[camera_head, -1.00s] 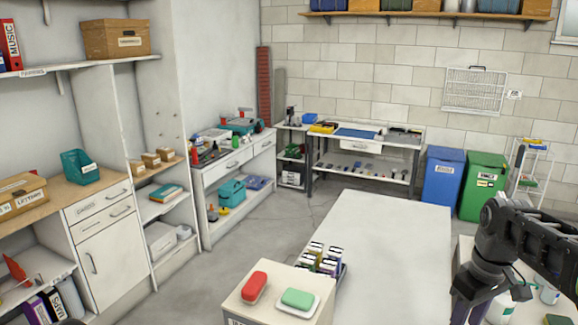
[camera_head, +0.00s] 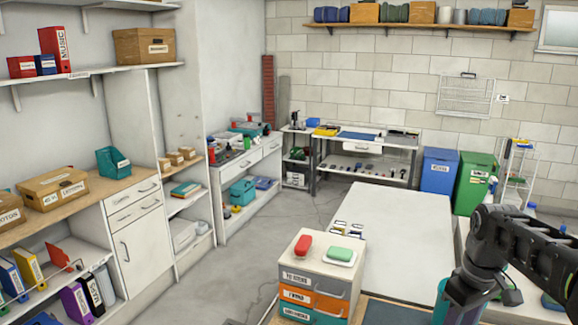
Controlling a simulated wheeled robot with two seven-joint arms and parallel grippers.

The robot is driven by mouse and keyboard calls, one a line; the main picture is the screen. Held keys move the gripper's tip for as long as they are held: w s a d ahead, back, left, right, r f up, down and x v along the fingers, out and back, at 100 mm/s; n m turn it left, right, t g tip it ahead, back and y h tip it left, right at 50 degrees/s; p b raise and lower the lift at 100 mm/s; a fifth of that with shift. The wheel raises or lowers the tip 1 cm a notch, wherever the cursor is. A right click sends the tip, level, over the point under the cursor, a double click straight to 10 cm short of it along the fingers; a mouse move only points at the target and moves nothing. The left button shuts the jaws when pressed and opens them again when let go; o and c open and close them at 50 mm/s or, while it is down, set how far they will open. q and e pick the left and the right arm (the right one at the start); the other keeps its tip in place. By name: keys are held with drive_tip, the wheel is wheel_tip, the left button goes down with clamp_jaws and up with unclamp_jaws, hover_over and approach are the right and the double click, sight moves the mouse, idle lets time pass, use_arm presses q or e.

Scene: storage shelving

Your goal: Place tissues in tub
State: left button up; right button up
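No tissues can be made out for certain. A teal open-fronted bin (camera_head: 113,162) stands on the wooden counter at the left; a teal container (camera_head: 241,192) sits on a lower shelf further back. I cannot tell which, if either, is the tub. My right gripper (camera_head: 470,300) hangs pointing down at the lower right, mostly hidden by its own arm. A teal and purple object (camera_head: 447,300) shows at it, but I cannot tell whether it is gripped or behind. My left gripper is out of view.
A small drawer unit (camera_head: 312,290) in front carries a red block (camera_head: 303,244) and a green block (camera_head: 340,254) on a white dish. A white table (camera_head: 400,225) lies behind it. Blue (camera_head: 440,170) and green (camera_head: 474,182) bins stand at the back. The floor between left shelving and drawers is clear.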

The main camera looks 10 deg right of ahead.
drive_tip(key=a+f+y+b, duration=0.1)
drive_tip(key=a+f, duration=0.7)
drive_tip(key=f, duration=0.6)
drive_tip(key=a+f+y+b, duration=0.1)
drive_tip(key=a+f, duration=0.7)
drive_tip(key=f, duration=0.5)
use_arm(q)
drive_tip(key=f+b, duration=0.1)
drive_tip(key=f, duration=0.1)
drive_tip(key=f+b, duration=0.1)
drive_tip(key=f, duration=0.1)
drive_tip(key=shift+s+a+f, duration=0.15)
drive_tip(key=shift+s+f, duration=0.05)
use_arm(e)
drive_tip(key=s+a+f+m+y, duration=0.1)
drive_tip(key=s+a+f+m, duration=0.4)
drive_tip(key=s+a+f, duration=1.1)
drive_tip(key=s+f, duration=0.2)
drive_tip(key=s, duration=0.2)
drive_tip(key=shift+y, duration=0.4)
